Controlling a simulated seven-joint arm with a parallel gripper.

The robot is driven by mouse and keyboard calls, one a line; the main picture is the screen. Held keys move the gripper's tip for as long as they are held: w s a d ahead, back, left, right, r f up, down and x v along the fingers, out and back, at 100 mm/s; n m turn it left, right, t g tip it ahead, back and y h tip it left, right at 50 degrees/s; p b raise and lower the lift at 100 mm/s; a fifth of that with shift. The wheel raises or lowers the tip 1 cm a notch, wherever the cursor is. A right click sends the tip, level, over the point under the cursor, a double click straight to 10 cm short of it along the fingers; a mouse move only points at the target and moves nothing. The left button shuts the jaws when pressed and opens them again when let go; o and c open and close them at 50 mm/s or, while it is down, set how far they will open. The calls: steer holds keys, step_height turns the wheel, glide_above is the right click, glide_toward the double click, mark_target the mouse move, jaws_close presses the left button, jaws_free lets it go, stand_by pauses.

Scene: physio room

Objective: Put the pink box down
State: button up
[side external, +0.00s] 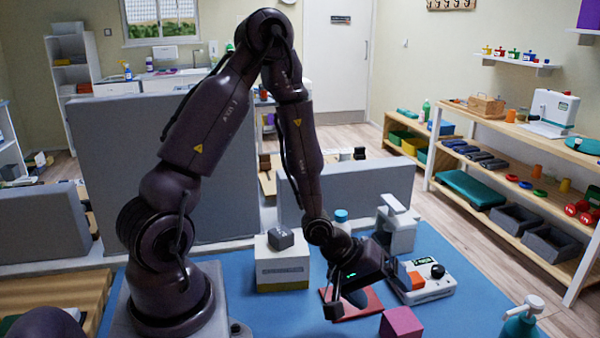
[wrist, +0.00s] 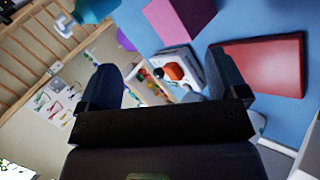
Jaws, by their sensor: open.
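The pink box (side external: 401,322) sits on the blue table mat at the front right, near the bottom edge of the side view. In the wrist view the pink box (wrist: 180,22) lies flat on the blue surface at the top, beyond the fingertips. My gripper (side external: 362,290) is open and empty, to the left of and above the box, over a red mat. In the wrist view my gripper (wrist: 165,85) shows two dark fingers spread wide with nothing between them. The box is apart from both fingers.
A red mat (side external: 371,306) lies beside the box; it also shows in the wrist view (wrist: 262,65). A white device (side external: 437,285) with a black knob stands behind the box. A teal pump bottle (side external: 521,318) stands to the right. A white box (side external: 282,270) carries a grey block (side external: 281,238).

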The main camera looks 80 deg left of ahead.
steer(key=s+a+r+m+g+y, duration=0.15)
steer(key=r+m, duration=0.25)
steer(key=r, duration=0.4)
steer(key=s+a+r+m+y, duration=0.2)
steer(key=s+r+m+y, duration=0.1)
steer(key=r, duration=0.5)
steer(key=s+d+r+m+h, duration=0.1)
steer(key=s+d+r+m, duration=0.2)
steer(key=s+r, duration=0.5)
steer(key=shift+s+d+r+m+g, duration=0.25)
steer(key=shift+s+m+g, duration=0.2)
steer(key=shift+s+m, duration=0.55)
steer(key=shift+s, duration=0.2)
